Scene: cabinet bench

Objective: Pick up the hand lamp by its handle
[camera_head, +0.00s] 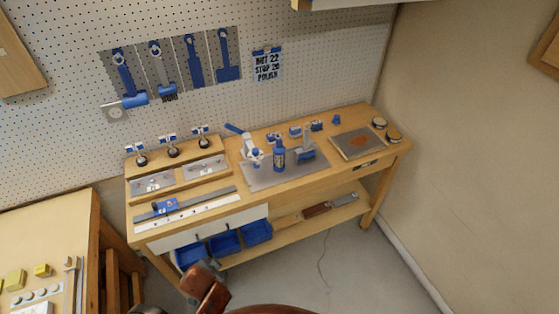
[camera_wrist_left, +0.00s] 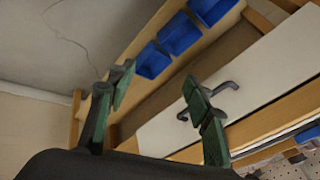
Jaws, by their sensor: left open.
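I cannot tell for sure which thing is the hand lamp. A white-and-blue tool with a blue handle pointing up and left (camera_head: 247,146) stands on the grey mat of the bench. Beside it are a dark blue bottle (camera_head: 279,155) and a blue-and-grey tool (camera_head: 305,150). My left gripper (camera_wrist_left: 158,82) is open, with nothing between its fingers. It is in front of the bench, low by the white drawer front (camera_wrist_left: 205,100) and the blue bins (camera_wrist_left: 180,34), apart from the tools on top. My right gripper is not in view.
The bench top (camera_head: 222,178) also holds metal plates, a ruler, small blue blocks, a board (camera_head: 357,142) and round tins. A lower shelf (camera_head: 285,227) carries a brown-and-grey object (camera_head: 316,210). A second table (camera_head: 50,225) stands at left. Floor right of the bench is clear.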

